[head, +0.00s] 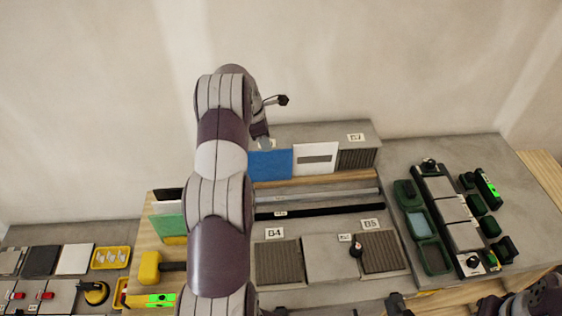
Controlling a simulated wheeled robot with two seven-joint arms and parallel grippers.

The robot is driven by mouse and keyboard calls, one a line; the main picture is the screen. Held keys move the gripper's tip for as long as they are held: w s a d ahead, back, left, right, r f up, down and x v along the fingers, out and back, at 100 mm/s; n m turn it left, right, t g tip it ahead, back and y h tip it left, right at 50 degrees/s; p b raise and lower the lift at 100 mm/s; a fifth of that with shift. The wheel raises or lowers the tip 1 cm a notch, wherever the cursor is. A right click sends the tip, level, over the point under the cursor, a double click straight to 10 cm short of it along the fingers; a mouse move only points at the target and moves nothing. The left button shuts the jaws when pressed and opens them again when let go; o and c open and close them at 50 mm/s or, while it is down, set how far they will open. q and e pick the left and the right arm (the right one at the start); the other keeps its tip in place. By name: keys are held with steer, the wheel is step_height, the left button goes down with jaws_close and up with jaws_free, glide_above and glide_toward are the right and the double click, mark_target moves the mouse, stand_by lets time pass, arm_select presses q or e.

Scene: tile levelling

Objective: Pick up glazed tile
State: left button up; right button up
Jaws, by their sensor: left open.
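A flat blue tile (270,165) stands upright at the back of the middle bench, beside a white tile with a grey slot (316,158). A green tile (169,229) stands at the left, partly behind my arm. No label that I can read says which tile is the glazed one. My left arm rises through the middle of the view. My left gripper (262,139) is open, just above the top left of the blue tile, and mostly hidden behind the wrist. I cannot see whether it touches the tile. My right gripper cannot be made out.
A ribbed dark tile (357,159) stands right of the white one. Dark bars (320,209) lie in front. Ribbed pads (278,262) lie nearer. Green trays (435,257) sit on the right bench. A yellow mallet (151,267) and yellow tray (111,258) are at left. The wall is behind.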

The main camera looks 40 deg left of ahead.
mark_target(269, 153)
arm_select(q)
steer(key=p+x, duration=0.3)
steer(key=x, duration=0.4)
steer(key=shift+a+f+p, duration=0.15)
steer(key=shift+f+p, duration=0.05)
steer(key=shift+p, duration=0.2)
steer(key=shift+f, duration=0.25)
